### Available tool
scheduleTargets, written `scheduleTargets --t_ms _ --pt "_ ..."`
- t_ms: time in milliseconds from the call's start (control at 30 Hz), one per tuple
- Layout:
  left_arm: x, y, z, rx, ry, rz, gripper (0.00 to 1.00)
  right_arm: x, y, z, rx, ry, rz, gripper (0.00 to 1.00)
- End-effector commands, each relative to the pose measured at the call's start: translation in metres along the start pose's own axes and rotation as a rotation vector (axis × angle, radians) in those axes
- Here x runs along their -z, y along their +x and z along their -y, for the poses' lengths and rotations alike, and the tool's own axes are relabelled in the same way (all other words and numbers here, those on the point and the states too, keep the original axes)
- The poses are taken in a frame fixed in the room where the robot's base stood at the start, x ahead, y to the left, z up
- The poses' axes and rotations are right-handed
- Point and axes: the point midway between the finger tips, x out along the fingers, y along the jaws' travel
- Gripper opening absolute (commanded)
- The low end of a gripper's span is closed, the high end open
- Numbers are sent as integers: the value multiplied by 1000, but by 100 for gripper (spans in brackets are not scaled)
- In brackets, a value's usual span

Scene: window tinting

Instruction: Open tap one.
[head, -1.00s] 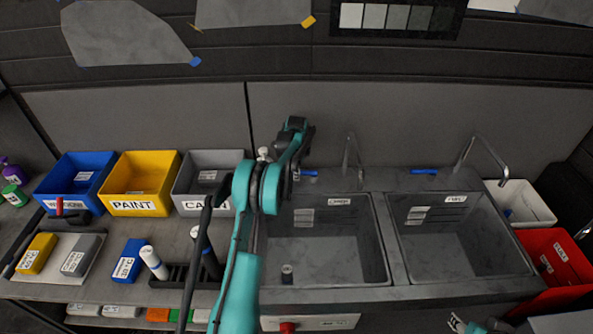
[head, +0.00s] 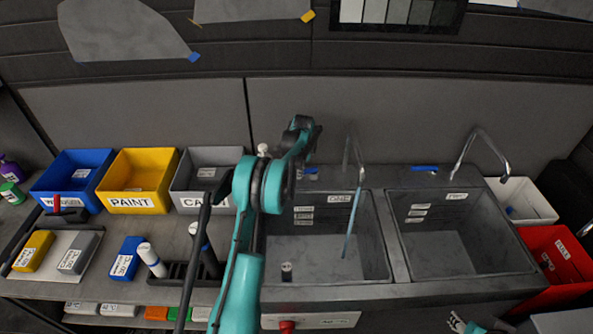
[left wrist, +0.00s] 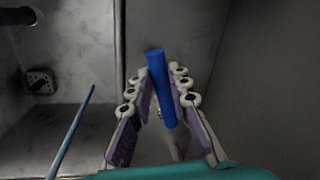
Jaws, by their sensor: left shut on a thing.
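The blue handle (head: 311,171) of the left tap sits behind the left basin. It also shows in the left wrist view (left wrist: 158,75), between the purple-padded fingers of my left gripper (left wrist: 163,92), which are shut on it. In the head view my left gripper (head: 306,160) is mostly hidden by its wrist. The left spout (head: 348,158) pours a thin blue water stream (head: 351,228) into the left basin (head: 300,265). My right gripper (head: 457,321) is partly in view at the bottom edge, apart from the taps; its opening is unclear.
A second tap has a blue handle (head: 423,168) and a spout (head: 480,150) by the right basin (head: 455,255). Blue (head: 70,200), yellow (head: 138,203) and grey (head: 200,203) bins stand left. A red bin (head: 560,285) and a white bin (head: 535,210) stand right.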

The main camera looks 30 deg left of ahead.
Motion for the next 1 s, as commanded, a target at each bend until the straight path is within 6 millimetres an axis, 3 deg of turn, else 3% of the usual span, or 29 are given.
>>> scheduleTargets --t_ms 600,1000 --pt "14 -7 -37 0 -548 110 0 -10 14 0 0 0 0 40" --pt "24 -10 -47 1 -750 148 0 -11 16 0 0 0 0 40"
